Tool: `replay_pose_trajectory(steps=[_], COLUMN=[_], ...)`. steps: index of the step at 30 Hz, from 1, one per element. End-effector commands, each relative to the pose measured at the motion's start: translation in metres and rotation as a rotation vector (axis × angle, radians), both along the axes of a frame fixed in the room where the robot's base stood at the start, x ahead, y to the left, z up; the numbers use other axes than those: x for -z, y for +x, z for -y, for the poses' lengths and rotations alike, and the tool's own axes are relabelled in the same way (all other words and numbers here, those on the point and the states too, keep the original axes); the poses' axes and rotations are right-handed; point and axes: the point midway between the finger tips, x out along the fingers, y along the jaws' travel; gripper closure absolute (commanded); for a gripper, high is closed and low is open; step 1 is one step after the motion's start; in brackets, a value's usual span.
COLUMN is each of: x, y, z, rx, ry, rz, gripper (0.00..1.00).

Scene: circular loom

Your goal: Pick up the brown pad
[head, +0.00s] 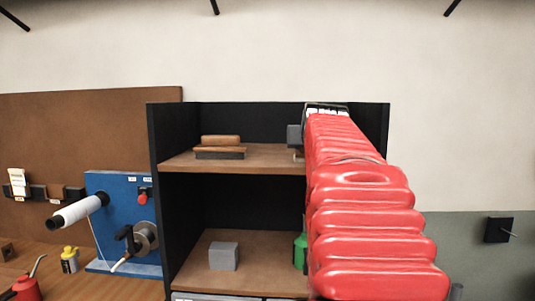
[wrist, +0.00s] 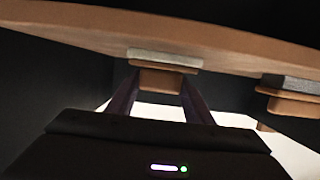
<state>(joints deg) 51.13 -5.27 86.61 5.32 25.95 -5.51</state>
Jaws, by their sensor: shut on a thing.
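The brown pad (wrist: 161,87) is in the wrist view, a small brown block with a pale grey layer (wrist: 163,58) against the brown shelf board. My gripper (wrist: 161,78) has a dark finger on either side of it and is shut on it. The wrist picture seems upside down, with the board on top. In the head view my red arm reaches to the right part of the upper shelf (head: 265,158) and hides most of the gripper and the pad.
A similar brown-topped grey block (head: 220,142) lies on the upper shelf's left; it also shows in the wrist view (wrist: 292,104). Black shelf walls (head: 375,125) stand close on the right. A grey block (head: 223,256) and a green object (head: 300,251) stand on the lower shelf.

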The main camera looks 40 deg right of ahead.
Motion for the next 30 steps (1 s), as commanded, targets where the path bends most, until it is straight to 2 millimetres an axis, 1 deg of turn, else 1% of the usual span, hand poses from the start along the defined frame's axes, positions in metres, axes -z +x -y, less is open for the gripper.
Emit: replay_pose_trajectory(steps=[7, 11, 17, 24, 30], x=[-0.005, -0.015, -0.041, -0.079, -0.108], y=[0.000, 0.000, 0.000, 0.000, 0.000], z=[0.000, 0.001, 0.001, 0.002, 0.002], rx=[0.001, 0.001, 0.001, 0.002, 0.002], ry=[-0.002, -0.001, -0.002, -0.003, -0.002], rz=[0.001, 0.002, 0.002, 0.002, 0.002], gripper=[0.77, 0.77, 0.77, 0.77, 0.77])
